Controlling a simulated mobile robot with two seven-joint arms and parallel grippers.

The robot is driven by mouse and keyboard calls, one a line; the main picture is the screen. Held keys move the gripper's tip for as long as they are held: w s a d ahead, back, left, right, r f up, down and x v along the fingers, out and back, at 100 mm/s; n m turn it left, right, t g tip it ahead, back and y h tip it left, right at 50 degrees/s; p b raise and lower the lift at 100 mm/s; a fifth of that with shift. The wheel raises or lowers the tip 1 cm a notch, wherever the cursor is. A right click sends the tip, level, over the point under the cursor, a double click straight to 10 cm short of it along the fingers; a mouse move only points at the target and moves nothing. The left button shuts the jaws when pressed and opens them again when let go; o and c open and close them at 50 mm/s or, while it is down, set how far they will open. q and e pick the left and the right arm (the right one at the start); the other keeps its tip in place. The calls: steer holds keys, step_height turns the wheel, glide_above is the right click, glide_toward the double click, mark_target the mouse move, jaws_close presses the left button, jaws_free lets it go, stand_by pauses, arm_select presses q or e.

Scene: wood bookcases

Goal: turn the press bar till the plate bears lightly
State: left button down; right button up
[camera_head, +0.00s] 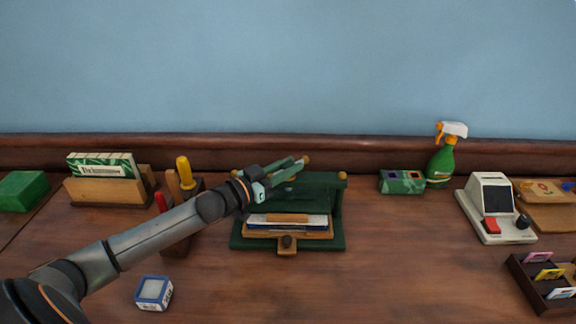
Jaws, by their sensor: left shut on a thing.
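The green press (338,212) stands on the wooden top near the middle, with a stack of books or boards (288,222) between its base and the raised upper part. A small brass-coloured knob (307,160) shows just past my left gripper's fingertips, and another (342,176) sits at the press's upper right. My left gripper (288,172) reaches in from the left over the top of the press and is shut on the press bar, most of which its fingers hide. The arm and gripper also cover the press's upper left. Whether the plate touches the stack cannot be told. My right gripper is out of view.
A card holder (112,192) and a tool block with a yellow handle (184,172) stand left. A small blue-and-white box (154,292) lies in front. A green spray bottle (441,163), a white device (492,205) and a dark tray (528,284) stand right. The front middle is clear.

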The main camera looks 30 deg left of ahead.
arm_select(q)
steer(key=shift+r+m+g+h, duration=0.15)
steer(key=shift+m+g+h, duration=0.15)
steer(key=shift+m+h, duration=0.45)
steer(key=shift+m+g+h, duration=0.8)
steer(key=shift+m+h, duration=0.05)
steer(key=shift+h, duration=0.7)
steer(key=c, duration=0.7)
jaws_free()
